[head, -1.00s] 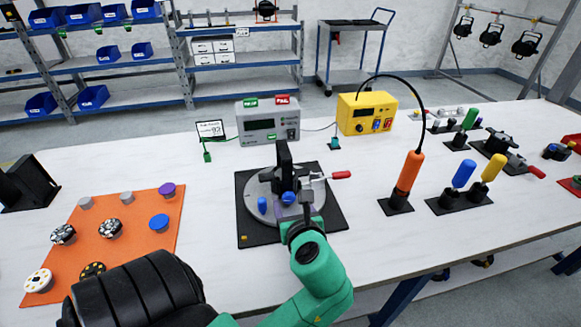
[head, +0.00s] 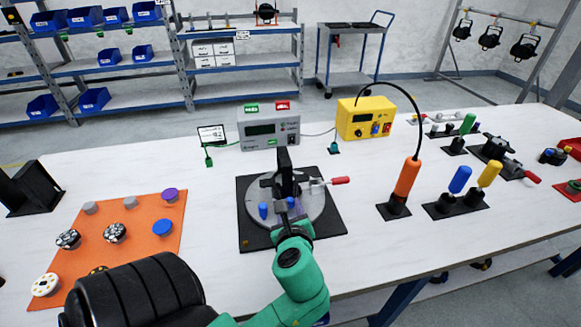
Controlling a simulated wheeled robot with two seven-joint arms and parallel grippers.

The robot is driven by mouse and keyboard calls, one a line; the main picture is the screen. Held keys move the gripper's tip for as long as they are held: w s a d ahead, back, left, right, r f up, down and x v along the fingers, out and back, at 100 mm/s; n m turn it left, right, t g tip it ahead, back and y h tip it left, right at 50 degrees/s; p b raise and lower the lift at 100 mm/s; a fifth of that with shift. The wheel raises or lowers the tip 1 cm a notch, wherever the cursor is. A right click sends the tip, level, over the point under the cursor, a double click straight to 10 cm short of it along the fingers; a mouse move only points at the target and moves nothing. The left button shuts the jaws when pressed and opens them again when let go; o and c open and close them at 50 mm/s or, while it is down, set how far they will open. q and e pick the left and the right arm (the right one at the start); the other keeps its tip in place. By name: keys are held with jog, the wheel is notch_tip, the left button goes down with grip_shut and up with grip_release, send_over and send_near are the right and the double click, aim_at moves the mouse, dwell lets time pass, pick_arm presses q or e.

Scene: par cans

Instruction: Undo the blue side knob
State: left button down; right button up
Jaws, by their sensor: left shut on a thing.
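The fixture, a round grey plate (head: 316,213) on a black square base (head: 258,240), stands mid-table with a black upright bracket (head: 284,165) on it. One blue knob (head: 263,211) shows at the left front of the plate. A second blue knob (head: 290,202) is at the front of the bracket, partly hidden by my left gripper (head: 291,211). My left gripper reaches in from the front, and its jaws are shut on this second knob; the fingertips are small and partly hidden by my wrist. My right gripper is not in view.
A red-handled clamp (head: 340,181) sticks out right of the plate. An orange screwdriver (head: 407,177) stands in a holder to the right, beside blue (head: 460,179) and yellow (head: 490,174) handles. An orange mat (head: 140,240) with several caps lies left. Grey (head: 269,128) and yellow (head: 364,120) boxes stand behind.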

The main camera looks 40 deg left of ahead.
pick_arm(q)
jog(key=shift+n+t, duration=0.4)
jog(key=shift+n, duration=0.3)
jog(key=c, duration=0.5)
grip_release()
